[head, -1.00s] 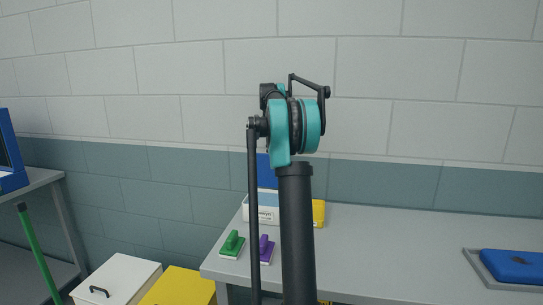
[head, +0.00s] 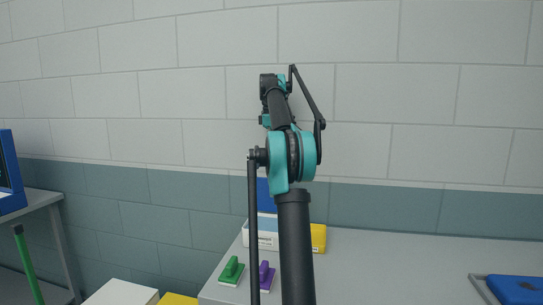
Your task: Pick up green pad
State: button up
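The green pad (head: 232,270) lies on the left end of the grey table (head: 390,262), near its left edge. It has a green upright grip on a flat base with a pale underside. A similar purple pad (head: 266,275) lies just right of it, partly behind my arm's thin rod. My arm rises in front of the table, and its upper part reaches forward above the pads. My gripper cannot be made out; the arm's own links hide that end. Nothing is seen touching the green pad.
A white box (head: 262,233), a blue panel and a yellow box (head: 318,238) stand behind the pads against the wall. A blue case (head: 515,289) sits in a grey tray at the right. A white box (head: 122,293) is low at the left. The table's middle is clear.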

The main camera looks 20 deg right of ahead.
aim_at(233, 273)
jog(key=k, duration=1)
